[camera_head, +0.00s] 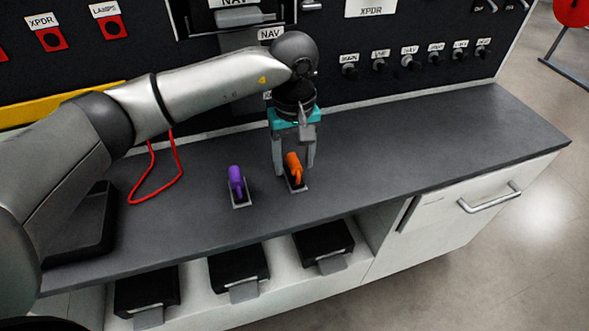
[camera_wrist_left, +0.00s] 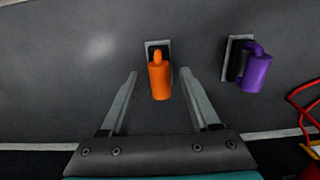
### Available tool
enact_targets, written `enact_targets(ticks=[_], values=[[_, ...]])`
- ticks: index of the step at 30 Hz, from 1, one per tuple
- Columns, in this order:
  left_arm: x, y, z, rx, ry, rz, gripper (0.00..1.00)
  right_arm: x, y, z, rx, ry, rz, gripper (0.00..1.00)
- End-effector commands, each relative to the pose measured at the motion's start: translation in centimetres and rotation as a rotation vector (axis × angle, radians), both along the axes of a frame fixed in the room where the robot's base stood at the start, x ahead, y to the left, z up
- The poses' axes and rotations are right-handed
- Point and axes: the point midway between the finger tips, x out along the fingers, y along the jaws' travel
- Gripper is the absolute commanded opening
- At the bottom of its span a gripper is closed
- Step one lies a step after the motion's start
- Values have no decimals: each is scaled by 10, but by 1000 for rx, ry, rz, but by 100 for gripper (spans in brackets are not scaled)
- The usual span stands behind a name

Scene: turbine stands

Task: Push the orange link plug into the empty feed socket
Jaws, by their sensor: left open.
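The orange link plug (camera_head: 293,167) sits in a small grey holder on the dark bench top. My left gripper (camera_head: 292,172) points down over it, open, with a finger to each side of the plug. In the left wrist view, the orange plug (camera_wrist_left: 159,78) shows between the two fingertips, with a gap on both sides; the left gripper (camera_wrist_left: 159,74) holds nothing. I cannot make out the empty feed socket; my left arm covers part of the panel. My right gripper is not in view.
A purple plug (camera_head: 236,181) in a similar holder stands just left of the orange one. A red cable loop (camera_head: 153,172) lies further left. The panel (camera_head: 400,40) with knobs rises behind. The bench's right side is clear. Black bins (camera_head: 323,245) sit below.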

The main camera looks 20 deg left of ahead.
Motion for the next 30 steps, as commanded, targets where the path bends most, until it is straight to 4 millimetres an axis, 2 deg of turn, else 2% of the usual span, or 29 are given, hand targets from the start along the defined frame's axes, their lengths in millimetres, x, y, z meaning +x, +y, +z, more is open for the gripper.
enact_targets(ticks=[26,30], values=[[0,0,0,0,0,0,62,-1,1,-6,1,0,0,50],[0,0,0,0,0,0,49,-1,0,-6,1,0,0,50]])
